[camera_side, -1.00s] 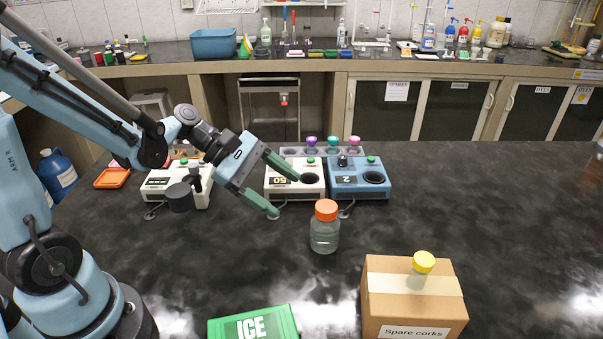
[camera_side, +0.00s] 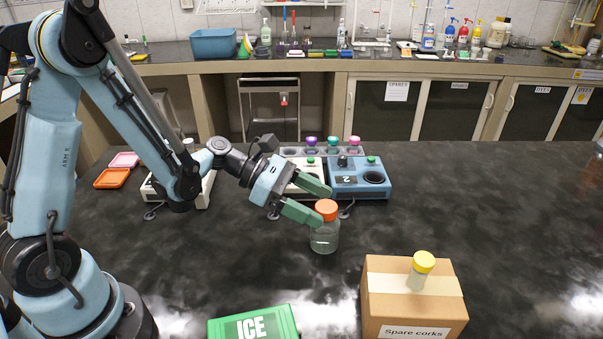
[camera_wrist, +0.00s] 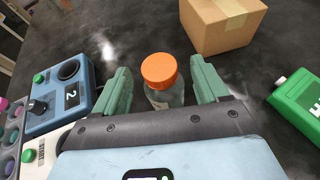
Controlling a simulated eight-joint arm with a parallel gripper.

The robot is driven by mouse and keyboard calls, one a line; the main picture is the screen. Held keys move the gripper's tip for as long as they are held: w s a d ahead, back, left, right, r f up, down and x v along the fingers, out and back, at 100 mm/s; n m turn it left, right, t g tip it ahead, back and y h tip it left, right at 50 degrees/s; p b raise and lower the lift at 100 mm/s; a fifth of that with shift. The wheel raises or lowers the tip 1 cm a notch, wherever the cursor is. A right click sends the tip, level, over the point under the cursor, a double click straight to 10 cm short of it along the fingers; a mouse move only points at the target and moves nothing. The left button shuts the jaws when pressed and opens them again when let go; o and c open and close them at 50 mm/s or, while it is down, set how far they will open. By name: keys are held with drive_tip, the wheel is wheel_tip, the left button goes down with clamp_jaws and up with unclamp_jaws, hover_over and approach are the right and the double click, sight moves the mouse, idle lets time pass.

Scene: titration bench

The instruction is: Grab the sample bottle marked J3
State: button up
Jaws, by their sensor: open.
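A clear glass bottle with an orange cap (camera_side: 325,236) stands upright on the dark bench, with no J3 mark readable on it. It also shows in the wrist view (camera_wrist: 160,78). My gripper (camera_side: 324,206) is open at the bottle's upper part, its green fingers pointing toward it. In the wrist view the bottle appears between the two spread fingers (camera_wrist: 162,86), with gaps showing beside the cap. The bottle's lower part is hidden in the wrist view. A small yellow-capped vial (camera_side: 420,270) stands on the cardboard box; no mark is readable on it.
The cardboard box (camera_side: 385,310) marked Spare corks stands at the front right. A green ICE box (camera_side: 285,318) is at the front. A blue device marked 2 (camera_side: 345,190) and a rack of coloured caps (camera_side: 288,152) stand behind.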

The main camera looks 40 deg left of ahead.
sight(336, 214)
drive_tip(key=x, duration=0.5)
drive_tip(key=shift+a+f, duration=0.1)
drive_tip(key=shift+f, duration=0.05)
drive_tip(key=shift+c, duration=0.3)
drive_tip(key=c, duration=1.1)
drive_tip(key=shift+c, duration=0.2)
